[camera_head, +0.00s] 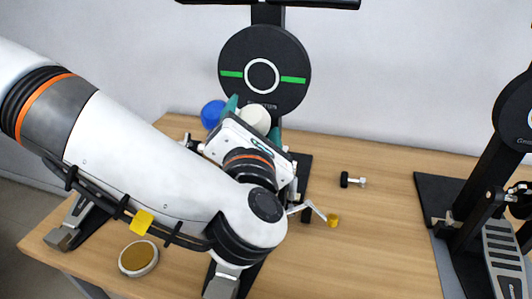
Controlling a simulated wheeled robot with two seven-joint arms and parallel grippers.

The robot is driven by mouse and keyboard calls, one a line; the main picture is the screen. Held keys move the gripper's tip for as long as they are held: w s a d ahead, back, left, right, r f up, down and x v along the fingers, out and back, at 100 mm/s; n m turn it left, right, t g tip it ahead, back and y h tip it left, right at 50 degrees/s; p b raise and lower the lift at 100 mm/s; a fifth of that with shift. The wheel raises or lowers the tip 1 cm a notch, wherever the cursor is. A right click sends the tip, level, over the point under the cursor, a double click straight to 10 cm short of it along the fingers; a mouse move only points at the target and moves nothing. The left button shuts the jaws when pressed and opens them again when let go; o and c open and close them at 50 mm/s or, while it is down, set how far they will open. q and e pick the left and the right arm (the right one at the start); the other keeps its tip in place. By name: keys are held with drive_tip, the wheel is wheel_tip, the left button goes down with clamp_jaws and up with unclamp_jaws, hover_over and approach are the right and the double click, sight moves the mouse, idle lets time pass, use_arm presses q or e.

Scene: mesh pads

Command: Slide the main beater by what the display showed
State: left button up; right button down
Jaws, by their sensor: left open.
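A white round beater (256,117) and a blue round beater (212,113) stand in front of a black round pad (240,58). I cannot tell which is the main beater. My left arm crosses from the left. Its gripper (254,119) is open, with a teal finger on each side of the white beater; contact is unclear. The arm and gripper hide the beater shafts and most of the pedal (221,284) under them. The pad has a white ring and green bars; no display with a readable value shows. My right gripper is out of view.
Another pad (516,112) and a pedal (503,257) stand at the right. A gold-topped round tin (138,258), a black and silver key-like piece (352,180) and a small yellow piece (333,220) lie on the wooden table (370,245). The table's right-centre is mostly clear.

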use_arm(q)
drive_tip(key=shift+a, duration=0.15)
drive_tip(key=shift+s+f+b, duration=0.25)
drive_tip(key=shift+s+b, duration=0.2)
drive_tip(key=shift+b, duration=0.2)
drive_tip(key=s+a+b, duration=0.1)
drive_tip(key=s+b, duration=0.4)
drive_tip(key=s, duration=0.1)
drive_tip(key=shift+s+a+b, duration=0.3)
drive_tip(key=shift+b, duration=0.1)
